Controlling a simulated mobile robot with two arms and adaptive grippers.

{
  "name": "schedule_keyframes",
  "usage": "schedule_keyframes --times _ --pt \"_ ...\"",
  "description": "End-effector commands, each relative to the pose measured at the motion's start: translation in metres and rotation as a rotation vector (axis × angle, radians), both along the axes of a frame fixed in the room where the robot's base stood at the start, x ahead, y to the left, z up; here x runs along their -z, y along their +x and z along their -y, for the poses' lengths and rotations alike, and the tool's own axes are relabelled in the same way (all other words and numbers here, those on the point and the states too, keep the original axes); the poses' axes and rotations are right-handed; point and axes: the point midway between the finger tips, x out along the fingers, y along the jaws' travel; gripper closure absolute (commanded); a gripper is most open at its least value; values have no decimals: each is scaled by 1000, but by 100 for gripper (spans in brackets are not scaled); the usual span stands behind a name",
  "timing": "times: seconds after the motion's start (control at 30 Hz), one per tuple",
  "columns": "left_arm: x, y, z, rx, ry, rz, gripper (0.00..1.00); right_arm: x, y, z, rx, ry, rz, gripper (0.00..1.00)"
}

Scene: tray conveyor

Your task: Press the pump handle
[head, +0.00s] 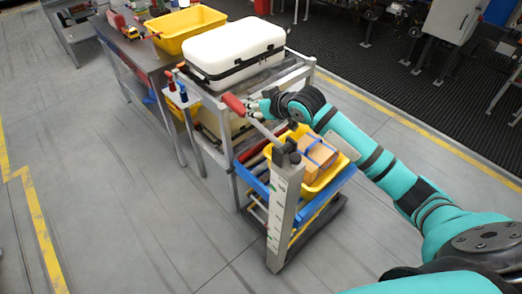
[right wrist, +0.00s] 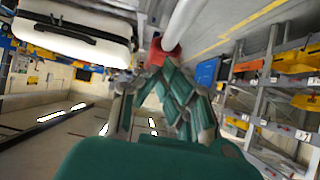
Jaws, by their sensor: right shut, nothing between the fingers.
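The pump handle is a grey lever with a red grip (head: 234,105), rising to the upper left from the top of a grey pump column (head: 285,205). In the right wrist view the red grip (right wrist: 163,52) shows just beyond my fingertips. My right gripper (head: 254,105) is shut and empty, close to the right of the red grip. Its fingers (right wrist: 160,72) come together right by the grip in the wrist view; I cannot tell whether they touch it. My left gripper is not in view.
A white case (head: 235,50) sits on a metal cart behind the handle. A yellow bin (head: 326,178) with cardboard boxes (head: 316,154) and a blue tray (head: 252,180) stand beside the column. A second cart holds a yellow bin (head: 187,28). The floor at left is clear.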

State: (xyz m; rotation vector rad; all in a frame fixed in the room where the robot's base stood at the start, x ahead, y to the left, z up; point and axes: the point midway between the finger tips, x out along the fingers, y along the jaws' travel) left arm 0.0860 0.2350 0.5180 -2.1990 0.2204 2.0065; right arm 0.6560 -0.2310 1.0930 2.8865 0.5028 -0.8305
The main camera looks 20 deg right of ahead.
Motion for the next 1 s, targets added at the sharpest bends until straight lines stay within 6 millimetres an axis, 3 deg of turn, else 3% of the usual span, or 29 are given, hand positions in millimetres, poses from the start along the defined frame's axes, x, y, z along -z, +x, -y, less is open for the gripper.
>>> schedule_keyframes --times 0.17,0.3,0.43,0.63,1.0 --pt "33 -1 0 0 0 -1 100 -1 -8 -6 -20 65 108 100" --pt "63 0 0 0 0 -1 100 -19 -22 0 -22 123 256 100" --pt "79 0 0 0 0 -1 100 -35 -35 12 -10 148 367 100" --pt "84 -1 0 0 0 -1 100 -50 -44 20 1 156 432 100" --pt "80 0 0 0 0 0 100 -51 -39 19 2 157 428 100"
